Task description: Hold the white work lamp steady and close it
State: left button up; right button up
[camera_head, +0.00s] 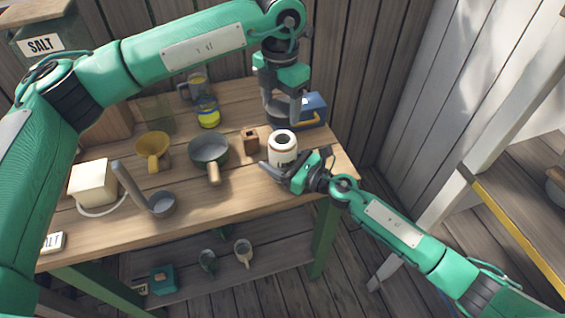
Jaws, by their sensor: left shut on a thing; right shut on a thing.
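The white work lamp (283,148) is a white cylinder with dark lettering and a dark opening in its top. It stands upright near the right end of the wooden table. My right gripper (278,174) is at the lamp's lower front, shut on its body, and hides part of the lettering. My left gripper (281,113) points down just above and behind the lamp. It is shut on a dark round piece (281,108), which looks like a lid. The piece appears apart from the lamp's top, though the exact gap cannot be told.
A small wooden block (250,141) and a dark pan (209,151) are left of the lamp. The table's front right is clear.

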pick_arm(q)
jog(key=shift+f, duration=2.5)
jog(key=shift+f, duration=0.9)
jog(key=shift+f, duration=0.5)
